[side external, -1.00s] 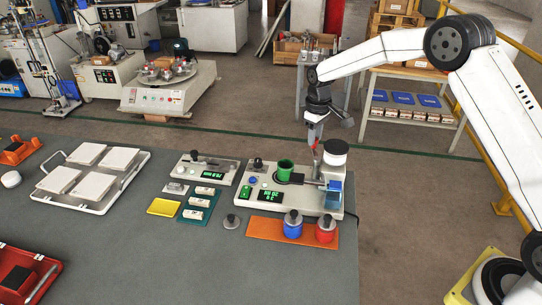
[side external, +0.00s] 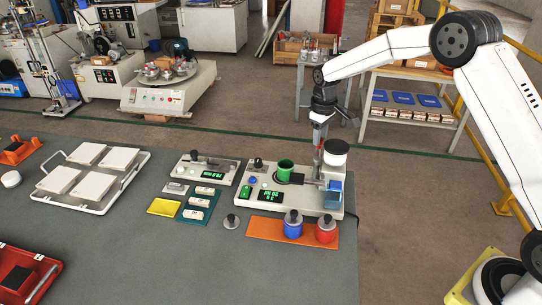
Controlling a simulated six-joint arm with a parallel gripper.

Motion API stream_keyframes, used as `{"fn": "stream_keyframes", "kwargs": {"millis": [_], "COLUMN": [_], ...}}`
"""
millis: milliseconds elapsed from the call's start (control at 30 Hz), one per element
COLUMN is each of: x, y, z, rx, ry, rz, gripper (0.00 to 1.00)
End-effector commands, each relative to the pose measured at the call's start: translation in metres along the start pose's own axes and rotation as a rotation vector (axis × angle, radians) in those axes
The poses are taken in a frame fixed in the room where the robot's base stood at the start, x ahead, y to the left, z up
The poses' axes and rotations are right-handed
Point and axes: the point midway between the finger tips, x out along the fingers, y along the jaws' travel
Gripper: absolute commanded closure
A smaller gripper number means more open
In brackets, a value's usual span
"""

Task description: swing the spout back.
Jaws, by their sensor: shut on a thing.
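The test machine (side external: 272,203) is a light grey unit with a green display at the front right of the table. My gripper (side external: 319,158) points down just left of this cylinder and right of the green cup. It is shut on a small part there, apparently the spout; the jaws largely hide it, so its shape and angle are hard to tell.
A blue block (side external: 334,194) sits at the machine's right. Blue (side external: 293,226) and red (side external: 326,230) knobbed weights stand on an orange mat (side external: 264,229) in front. A second smaller unit (side external: 205,168) is to the left.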

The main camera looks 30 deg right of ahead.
Motion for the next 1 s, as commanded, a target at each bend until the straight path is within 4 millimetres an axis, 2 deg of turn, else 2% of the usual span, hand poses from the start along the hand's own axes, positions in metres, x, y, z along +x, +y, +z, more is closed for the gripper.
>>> {"fn": "stream_keyframes", "kwargs": {"millis": [33,67,100,167,567,1000], "x": [0.001,0.001,0.001,0.001,-0.002,-0.025], "y": [0.003,0.003,0.003,0.002,0.001,0.001], "z": [0.002,0.003,0.003,0.002,0.001,0.0], "rx": [0.002,0.002,0.002,0.002,0.001,0.001], "ry": [-0.007,-0.007,-0.007,-0.007,-0.003,-0.002], "rz": [0.002,0.002,0.002,0.001,0.001,0.001], "gripper": [1.0,0.59,0.47,0.29,0.29,0.29]}}
